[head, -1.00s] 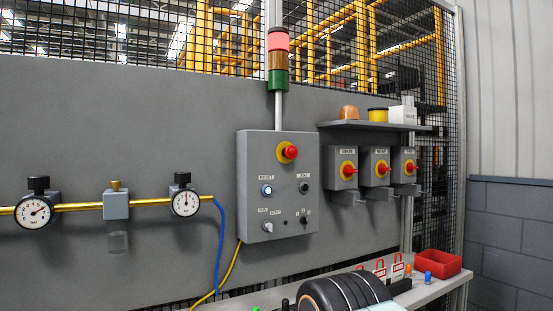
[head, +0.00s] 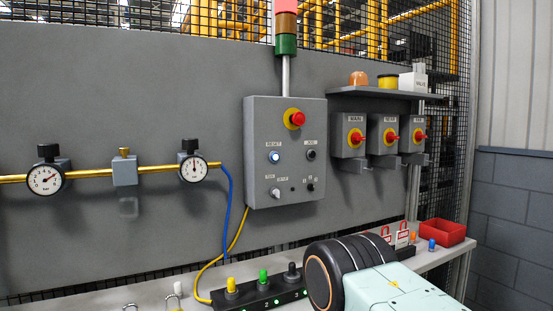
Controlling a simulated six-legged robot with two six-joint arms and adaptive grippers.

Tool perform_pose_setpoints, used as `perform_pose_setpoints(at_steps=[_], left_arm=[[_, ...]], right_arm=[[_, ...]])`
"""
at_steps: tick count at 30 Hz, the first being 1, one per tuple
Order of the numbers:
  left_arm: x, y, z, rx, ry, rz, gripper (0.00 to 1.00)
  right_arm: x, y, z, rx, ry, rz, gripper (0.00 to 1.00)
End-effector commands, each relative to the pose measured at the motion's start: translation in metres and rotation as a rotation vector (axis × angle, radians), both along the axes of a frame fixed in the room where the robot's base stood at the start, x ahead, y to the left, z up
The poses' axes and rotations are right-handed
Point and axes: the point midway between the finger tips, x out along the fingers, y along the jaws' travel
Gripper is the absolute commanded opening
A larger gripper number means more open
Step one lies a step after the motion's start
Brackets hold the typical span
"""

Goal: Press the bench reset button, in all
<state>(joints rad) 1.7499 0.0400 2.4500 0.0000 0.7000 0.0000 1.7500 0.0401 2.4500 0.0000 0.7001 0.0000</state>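The grey control box (head: 286,222) on the wall panel carries a button under a "RESET" label. This reset button (head: 274,157) is round and glows blue-white. A red mushroom button (head: 298,119) on a yellow ring sits above it, and a dark knob (head: 311,154) is to its right. A pale selector (head: 275,193) and a small dark switch (head: 310,187) are below. Nothing covers the reset button. Neither of my grippers is in view. A black and pale green link of mine fills the lower right, below the control box.
A bench (head: 436,257) runs along the bottom, with a black button strip (head: 262,299), red padlock tags and a red tray (head: 443,232). Boxes with red knobs (head: 355,138) hang at right under a shelf (head: 372,93). A yellow pipe (head: 88,174) with gauges crosses the left.

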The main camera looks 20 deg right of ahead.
Motion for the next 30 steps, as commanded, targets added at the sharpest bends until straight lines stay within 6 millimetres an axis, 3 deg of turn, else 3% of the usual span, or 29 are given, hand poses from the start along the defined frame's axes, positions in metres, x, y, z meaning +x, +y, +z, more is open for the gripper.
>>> perform_pose_setpoints(at_steps=[21, 30], left_arm=[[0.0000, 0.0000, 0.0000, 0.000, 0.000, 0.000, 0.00], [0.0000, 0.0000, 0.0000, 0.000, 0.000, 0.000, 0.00]], right_arm=[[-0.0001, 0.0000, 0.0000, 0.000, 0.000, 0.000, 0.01], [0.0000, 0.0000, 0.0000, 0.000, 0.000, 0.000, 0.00]])
